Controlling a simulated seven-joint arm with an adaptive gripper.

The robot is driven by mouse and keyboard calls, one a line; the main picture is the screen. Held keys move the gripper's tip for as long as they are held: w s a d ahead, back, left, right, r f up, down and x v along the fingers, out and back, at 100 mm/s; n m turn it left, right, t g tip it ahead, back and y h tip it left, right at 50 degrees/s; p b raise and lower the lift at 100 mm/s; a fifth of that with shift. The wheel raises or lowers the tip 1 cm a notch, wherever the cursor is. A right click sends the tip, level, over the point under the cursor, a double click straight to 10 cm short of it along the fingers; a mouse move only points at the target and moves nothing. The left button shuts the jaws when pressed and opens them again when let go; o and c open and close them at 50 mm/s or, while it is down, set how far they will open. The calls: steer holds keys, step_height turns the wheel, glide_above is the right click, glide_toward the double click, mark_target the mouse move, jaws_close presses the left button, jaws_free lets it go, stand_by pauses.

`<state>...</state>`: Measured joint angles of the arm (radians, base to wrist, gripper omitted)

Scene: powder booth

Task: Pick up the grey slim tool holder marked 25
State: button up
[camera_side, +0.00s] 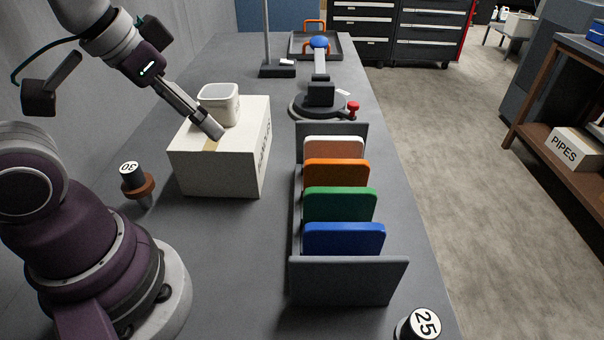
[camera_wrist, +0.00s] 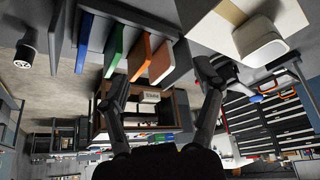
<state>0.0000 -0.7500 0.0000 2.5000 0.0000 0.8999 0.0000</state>
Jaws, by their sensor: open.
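The tool holder marked 25 (camera_side: 420,324) stands at the near right edge of the table, partly cut off by the bottom of the side view. Its dark body and white numbered top also show at the upper left of the wrist view (camera_wrist: 26,52). A second holder marked 30 (camera_side: 132,173), with a brown collar, stands left of the white box. My gripper (camera_side: 215,131) is in front of or above the box in the side view, far from the 25 holder. In the wrist view its two fingers (camera_wrist: 162,80) are spread with nothing between them.
A rack (camera_side: 347,279) with blue, green, orange and white plates stands between my gripper and the 25 holder. A white box (camera_side: 218,172) carries a white container (camera_side: 219,104). A round-based stand with a blue knob (camera_side: 319,43) and a tray (camera_side: 333,51) are farther back.

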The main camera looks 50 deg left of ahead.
steer(key=m+g+h, duration=0.5)
steer(key=m, duration=1.2)
glide_toward(422, 321)
steer(key=f, duration=0.1)
steer(key=x, duration=1)
steer(key=shift+d+f, duration=0.1)
steer(key=shift+d, duration=0.1)
steer(key=shift+c, duration=0.4)
jaws_close()
